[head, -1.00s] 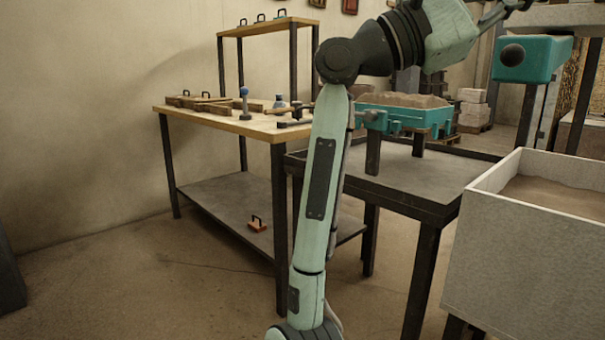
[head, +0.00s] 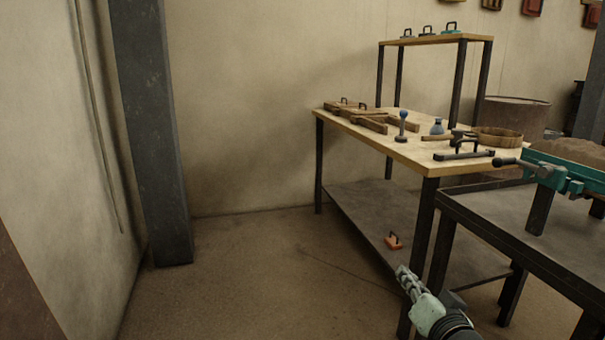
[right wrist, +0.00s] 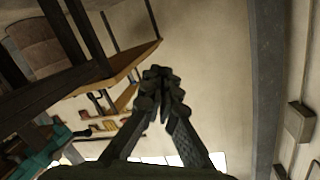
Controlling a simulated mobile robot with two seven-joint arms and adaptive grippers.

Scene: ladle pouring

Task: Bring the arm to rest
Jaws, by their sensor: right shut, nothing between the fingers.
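My right gripper (head: 407,279) shows low in the head view, right of the middle, in front of the wooden-topped workbench's legs. In the right wrist view its two fingers (right wrist: 161,88) come together at the tips, with nothing between them. Most of my right arm is outside the head view; only the wrist end shows at the bottom edge. My left gripper is not in view.
The wooden workbench (head: 380,140) carries tools and blocks, with a lower shelf (head: 375,212). A dark metal table (head: 500,222) with a teal-framed moulding box (head: 565,172) stands at right. A grey pillar (head: 150,130) stands at left. Floor (head: 230,270) between is clear.

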